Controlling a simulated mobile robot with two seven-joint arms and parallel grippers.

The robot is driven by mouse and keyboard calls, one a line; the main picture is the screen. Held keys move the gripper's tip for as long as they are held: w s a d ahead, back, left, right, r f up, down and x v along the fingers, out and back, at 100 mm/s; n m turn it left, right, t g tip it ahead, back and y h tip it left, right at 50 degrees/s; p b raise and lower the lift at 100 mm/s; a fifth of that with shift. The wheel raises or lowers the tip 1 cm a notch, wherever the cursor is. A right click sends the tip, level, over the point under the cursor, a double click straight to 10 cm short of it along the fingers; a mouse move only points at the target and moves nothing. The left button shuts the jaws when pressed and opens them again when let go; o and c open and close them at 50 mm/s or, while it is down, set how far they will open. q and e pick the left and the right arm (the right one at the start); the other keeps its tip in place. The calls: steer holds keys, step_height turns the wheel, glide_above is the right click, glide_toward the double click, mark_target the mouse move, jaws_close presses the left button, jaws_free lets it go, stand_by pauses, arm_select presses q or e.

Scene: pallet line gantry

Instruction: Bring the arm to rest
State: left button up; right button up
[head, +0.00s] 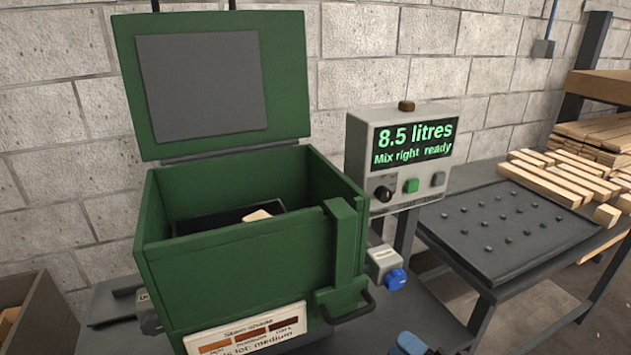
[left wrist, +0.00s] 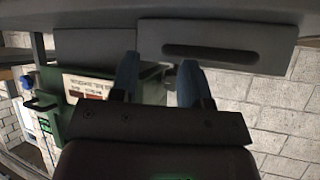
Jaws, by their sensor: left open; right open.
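My right gripper (head: 410,343) shows only as a blue fingertip at the bottom edge of the head view, right of the green box; the rest of it is out of frame. My left gripper (left wrist: 157,80) is not in the head view. In the left wrist view its two blue fingers stand apart with nothing between them. The green box (head: 245,262) stands left of centre in the head view with its lid (head: 290,75) raised. It also shows in the left wrist view behind the fingers (left wrist: 80,118).
A control unit (head: 360,140) reads "8.5 litres, Mix right ready". A blue knob (head: 397,279) sticks out below it. A dark studded tray (head: 505,228) lies on the right bench, beside stacked timber (head: 565,180). A grey slotted panel (left wrist: 215,62) is close to the left fingers.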

steer(key=s+d+f+m+h, duration=0.1)
steer(key=d+f+m+h, duration=0.15)
steer(key=m+h, duration=0.4)
steer(key=s+d+f+m+h, duration=0.1)
steer(key=d+f+m+h, duration=0.2)
steer(key=m, duration=0.6)
steer(key=s+d+f+m+g+h, duration=0.1)
steer(key=s+d+f+m+g, duration=0.1)
steer(key=s+f+m, duration=0.2)
steer(key=s+d+f+m+g+h, duration=0.1)
steer(key=s+f+m, duration=0.3)
steer(key=s, duration=0.7)
steer(key=shift+d+g, duration=0.4)
steer(key=shift+g, duration=0.5)
steer(key=shift+h, duration=0.25)
